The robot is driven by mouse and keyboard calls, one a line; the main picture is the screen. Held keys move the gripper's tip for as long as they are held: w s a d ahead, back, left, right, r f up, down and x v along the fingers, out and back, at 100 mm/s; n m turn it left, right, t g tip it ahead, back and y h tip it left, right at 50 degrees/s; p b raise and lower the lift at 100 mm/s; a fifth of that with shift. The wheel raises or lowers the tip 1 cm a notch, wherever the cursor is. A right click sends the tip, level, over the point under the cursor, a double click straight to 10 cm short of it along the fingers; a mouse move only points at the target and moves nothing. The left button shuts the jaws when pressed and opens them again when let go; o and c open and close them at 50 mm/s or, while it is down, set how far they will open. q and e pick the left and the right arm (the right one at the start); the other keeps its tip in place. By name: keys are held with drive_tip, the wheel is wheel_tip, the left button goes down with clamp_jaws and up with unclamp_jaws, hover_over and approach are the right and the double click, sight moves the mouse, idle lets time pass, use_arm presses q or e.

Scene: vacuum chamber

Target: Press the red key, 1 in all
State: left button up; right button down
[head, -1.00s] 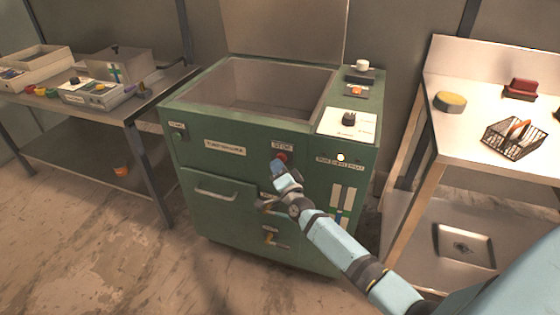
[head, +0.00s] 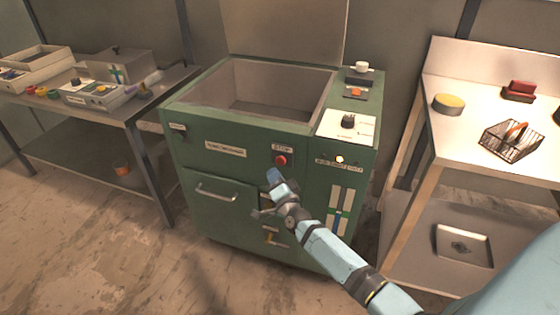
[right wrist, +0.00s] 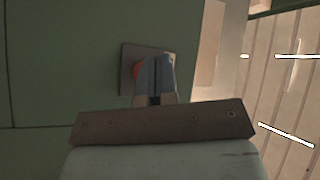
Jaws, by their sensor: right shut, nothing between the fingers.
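The red key (head: 281,160) is a round red button on a dark plate under a "STOP" label, on the front of the green machine (head: 215,172). It shows clear of the gripper in the head view. My right gripper (head: 273,175) is shut and empty, with its blue fingertips just below the key and apart from it. In the right wrist view the shut fingers (right wrist: 157,64) cover most of the key, and a red edge (right wrist: 138,71) shows at their left. My left gripper is out of view.
The machine's top has an open basin (head: 262,85), a black knob (head: 348,120) and an orange button (head: 356,92). A small lamp (head: 339,159) sits right of the key. A drawer handle (head: 216,193) is at lower left. Side tables stand left and right.

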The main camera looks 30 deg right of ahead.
drive_tip(key=s+a+p, duration=0.1)
drive_tip(key=s+a, duration=0.1)
drive_tip(key=shift+a, duration=0.35)
idle(0.5)
drive_tip(key=shift+r, duration=0.1)
